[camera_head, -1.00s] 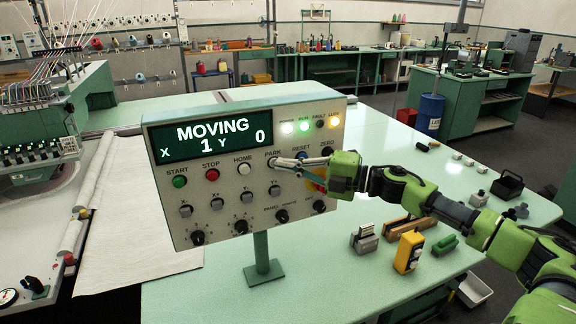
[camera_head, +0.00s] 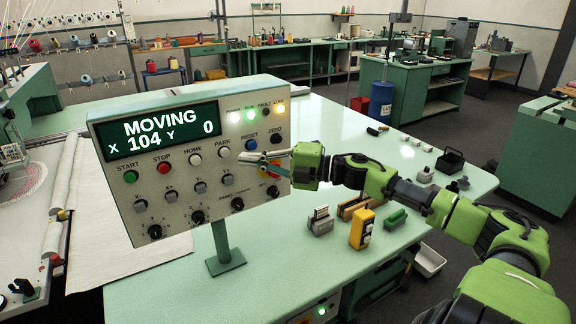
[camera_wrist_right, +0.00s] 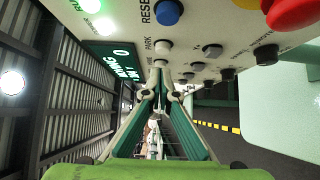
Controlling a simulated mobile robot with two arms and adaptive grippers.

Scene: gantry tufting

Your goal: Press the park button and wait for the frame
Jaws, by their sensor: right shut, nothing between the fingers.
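The control panel (camera_head: 190,220) stands on a green post on the table. Its display (camera_head: 163,130) reads MOVING, X 104, Y 0. The white park button (camera_head: 223,153) is in the upper button row, between the home button (camera_head: 195,160) and the blue reset button (camera_head: 251,145). My right gripper (camera_head: 243,157) is shut and empty, its tip just right of the park button in the head view. In the right wrist view the park button (camera_wrist_right: 162,46) lies directly ahead of the closed fingertips (camera_wrist_right: 160,66); I cannot tell whether they touch. My left gripper is not in view.
A red button on yellow (camera_head: 266,171) is partly hidden behind my right gripper. A yellow device (camera_head: 362,229) and a green block (camera_head: 396,219) lie on the table (camera_head: 345,150). White cloth (camera_head: 120,235) and part of a machine (camera_head: 40,108) are at left.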

